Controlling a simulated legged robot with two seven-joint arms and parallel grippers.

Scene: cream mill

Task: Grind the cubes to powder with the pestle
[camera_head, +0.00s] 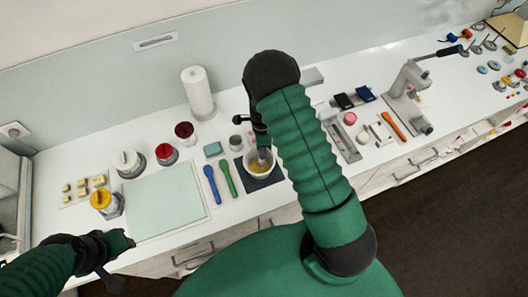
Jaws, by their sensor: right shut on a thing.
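A white mortar bowl (251,171) stands on a dark square mat (270,181) at the middle of the counter. Yellowish matter shows inside it; I cannot tell whether it is cubes or powder. My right gripper (262,143) is above the bowl, shut on the grey pestle (263,155), whose lower end is inside the bowl. My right arm hides part of the mat and the bowl's right surroundings. Several small yellowish cubes (83,187) sit at the far left. My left gripper (124,243) is at the counter's front edge, away from the bowl; its jaws are unclear.
A blue spoon (211,183) and a green spoon (228,178) lie left of the mat. A pale green board (165,200) lies bare further left. Jars (130,163) and a paper roll (198,93) stand behind. A grey stand (405,95) is at right.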

